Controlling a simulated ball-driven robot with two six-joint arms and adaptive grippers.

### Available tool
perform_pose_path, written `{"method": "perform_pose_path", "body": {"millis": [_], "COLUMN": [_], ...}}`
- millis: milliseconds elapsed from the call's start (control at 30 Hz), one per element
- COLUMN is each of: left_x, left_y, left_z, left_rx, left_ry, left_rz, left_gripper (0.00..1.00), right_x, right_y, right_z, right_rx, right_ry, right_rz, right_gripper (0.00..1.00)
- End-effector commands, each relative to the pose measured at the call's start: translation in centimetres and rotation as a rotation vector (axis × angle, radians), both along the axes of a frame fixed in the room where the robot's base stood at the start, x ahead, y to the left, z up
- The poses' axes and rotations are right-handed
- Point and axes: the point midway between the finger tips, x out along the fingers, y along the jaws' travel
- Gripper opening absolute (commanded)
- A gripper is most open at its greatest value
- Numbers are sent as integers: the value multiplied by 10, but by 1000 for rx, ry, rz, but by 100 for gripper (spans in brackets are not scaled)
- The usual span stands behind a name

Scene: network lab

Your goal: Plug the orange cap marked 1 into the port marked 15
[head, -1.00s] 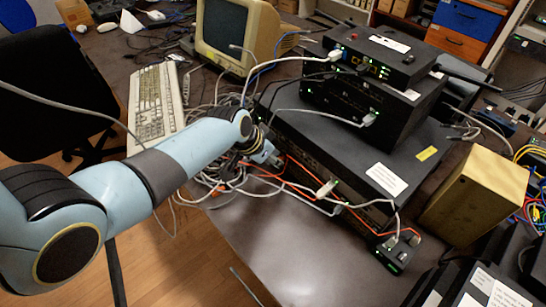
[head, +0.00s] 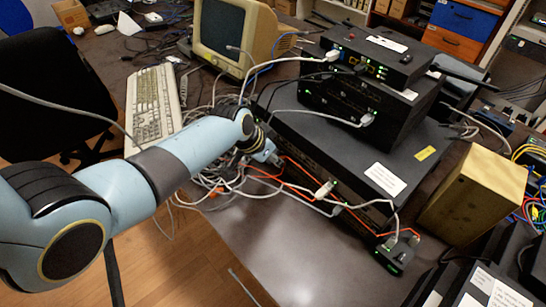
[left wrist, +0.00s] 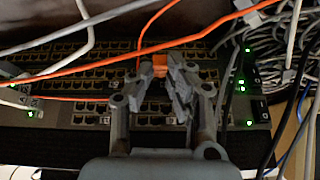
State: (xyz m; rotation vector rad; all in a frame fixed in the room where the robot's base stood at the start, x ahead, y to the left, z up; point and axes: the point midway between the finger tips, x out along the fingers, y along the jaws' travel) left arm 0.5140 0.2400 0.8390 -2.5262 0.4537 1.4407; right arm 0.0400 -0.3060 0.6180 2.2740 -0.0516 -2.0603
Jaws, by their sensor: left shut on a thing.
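My left gripper (left wrist: 160,74) is shut on a small orange cap (left wrist: 160,65), seen between its fingertips in the left wrist view. The cap is in front of a dark panel with rows of ports (left wrist: 75,76). I cannot tell whether the cap touches a port. The numbers on the cap and ports are too small to read, so I cannot pick out port 15. In the head view the left gripper (head: 266,153) is at the left end of the wide black switch (head: 335,150); the cap is not distinguishable there. My right gripper is not in view.
Orange cables (left wrist: 85,81) and white cables (left wrist: 80,15) cross the panel close to the gripper. A tangle of grey cables (head: 225,180) lies around the gripper on the table. A small black box (head: 394,254) sits at the front right. The table's front middle (head: 290,245) is clear.

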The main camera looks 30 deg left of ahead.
Motion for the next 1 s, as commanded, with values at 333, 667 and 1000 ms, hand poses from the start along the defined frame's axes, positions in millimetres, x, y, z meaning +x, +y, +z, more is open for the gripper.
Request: {"method": "perform_pose_path", "body": {"millis": [333, 667, 1000], "left_x": [0, 3, 9], "left_y": [0, -1, -3], "left_z": [0, 0, 0], "left_rx": [0, 0, -1], "left_ry": [0, 0, -2], "left_rz": [0, 0, 0], "left_gripper": [0, 0, 0], "right_x": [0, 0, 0], "right_y": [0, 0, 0], "right_z": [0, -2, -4], "right_rx": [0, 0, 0], "right_ry": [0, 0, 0], "right_rz": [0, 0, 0], "right_gripper": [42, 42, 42]}}
